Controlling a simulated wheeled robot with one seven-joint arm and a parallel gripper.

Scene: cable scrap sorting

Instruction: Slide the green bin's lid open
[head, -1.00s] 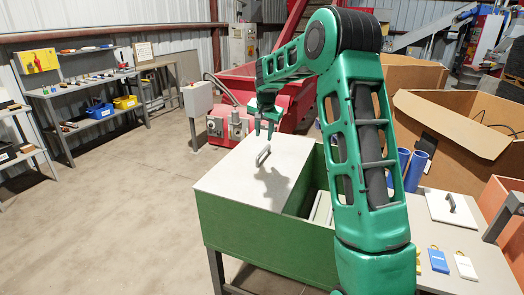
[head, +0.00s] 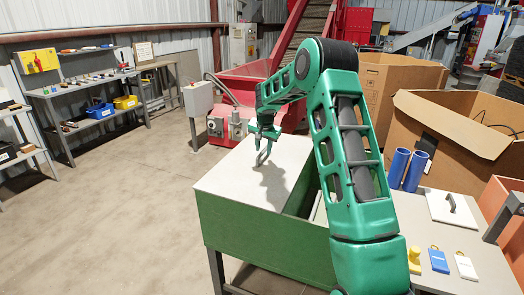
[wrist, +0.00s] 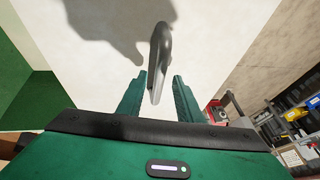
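The green bin (head: 265,240) stands on a grey frame, with its white lid (head: 225,182) over the left part of its top. The bin's right part is uncovered beside my arm. The lid's grey handle (wrist: 158,55) stands up from the lid in the wrist view. My gripper (head: 265,148) is at the handle in the head view. In the wrist view my gripper (wrist: 158,85) is open, with one finger on each side of the handle's near end and visible gaps. The green bin's inner wall shows at the left edge of the wrist view.
Right of the bin, a table holds blue tubes (head: 407,168), a small white lid with a handle (head: 452,208), and yellow, blue and white tags. Cardboard boxes (head: 455,130) and a red machine (head: 240,100) stand behind. The floor at left is clear.

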